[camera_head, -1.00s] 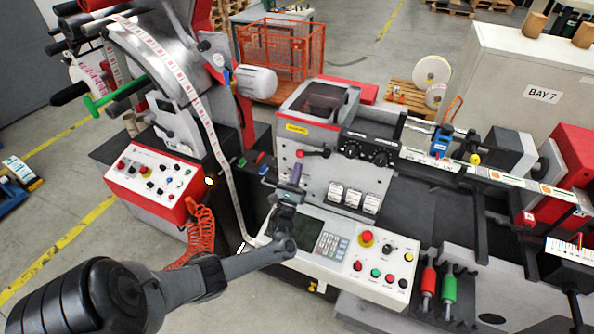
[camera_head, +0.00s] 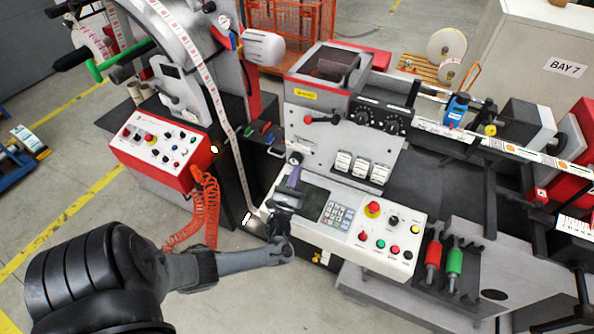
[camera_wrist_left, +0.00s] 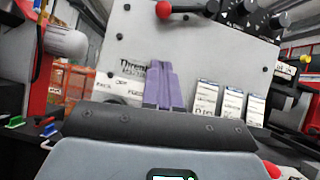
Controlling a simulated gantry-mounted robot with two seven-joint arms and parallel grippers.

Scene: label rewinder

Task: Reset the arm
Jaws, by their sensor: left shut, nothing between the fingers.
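My left arm comes in from the lower left in the head view. Its gripper (camera_head: 294,177) hangs over the left part of the control panel (camera_head: 392,207), in front of the machine's grey face. In the left wrist view the purple fingers (camera_wrist_left: 164,88) are together with nothing between them, pointing at the grey face plate (camera_wrist_left: 180,50). Whether the fingertips touch the plate cannot be told. My right gripper is in neither view.
A red-sided button box (camera_head: 165,147) with a coiled orange hose (camera_head: 205,215) stands at the left. A red-handled lever (camera_head: 322,118) and white label blocks (camera_head: 360,168) are on the face plate. Red and green rollers (camera_head: 434,256) lie at the right. Grey floor is open at lower left.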

